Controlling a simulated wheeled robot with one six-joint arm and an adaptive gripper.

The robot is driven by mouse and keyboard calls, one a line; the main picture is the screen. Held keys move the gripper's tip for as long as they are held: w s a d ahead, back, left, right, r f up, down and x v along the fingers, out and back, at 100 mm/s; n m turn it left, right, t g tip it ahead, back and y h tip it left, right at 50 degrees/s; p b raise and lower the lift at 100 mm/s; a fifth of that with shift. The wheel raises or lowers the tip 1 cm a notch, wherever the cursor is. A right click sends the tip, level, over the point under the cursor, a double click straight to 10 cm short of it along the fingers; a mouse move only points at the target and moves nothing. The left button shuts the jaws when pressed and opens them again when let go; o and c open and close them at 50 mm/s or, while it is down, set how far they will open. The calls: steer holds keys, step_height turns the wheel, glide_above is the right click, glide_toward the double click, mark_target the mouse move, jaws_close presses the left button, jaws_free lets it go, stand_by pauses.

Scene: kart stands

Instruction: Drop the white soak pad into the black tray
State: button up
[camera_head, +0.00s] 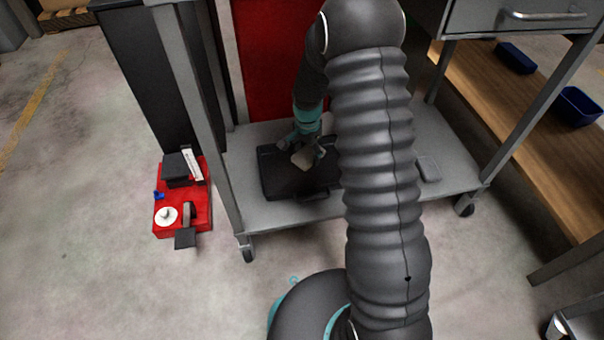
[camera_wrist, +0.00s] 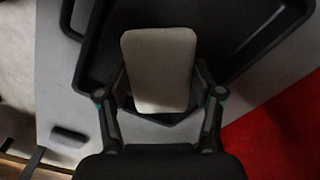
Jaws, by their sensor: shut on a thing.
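The white soak pad (camera_wrist: 158,70) is a pale, rounded rectangle held between the two fingers of my gripper (camera_wrist: 160,95) in the wrist view. In the head view the pad (camera_head: 304,158) shows small and beige at the tip of my gripper (camera_head: 308,150). The black tray (camera_head: 283,193) lies on the lower grey shelf of the cart, and the pad appears above it. In the wrist view the tray's rim (camera_wrist: 95,40) is behind the pad. The height of the pad over the tray is hard to tell. My arm hides the tray's right part.
A grey block (camera_head: 429,169) lies on the grey shelf (camera_head: 455,178) to the right. Cart posts and a red panel (camera_head: 268,60) surround the shelf. A red base with several items (camera_head: 203,222) stands on the floor at left. Blue bins (camera_head: 578,105) sit on a wooden shelf at right.

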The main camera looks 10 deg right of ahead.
steer(key=shift+f+b, duration=0.9)
steer(key=shift+f, duration=1)
steer(key=o, duration=1.3)
step_height(320, 180, up, 12)
steer(key=shift+r, duration=0.1)
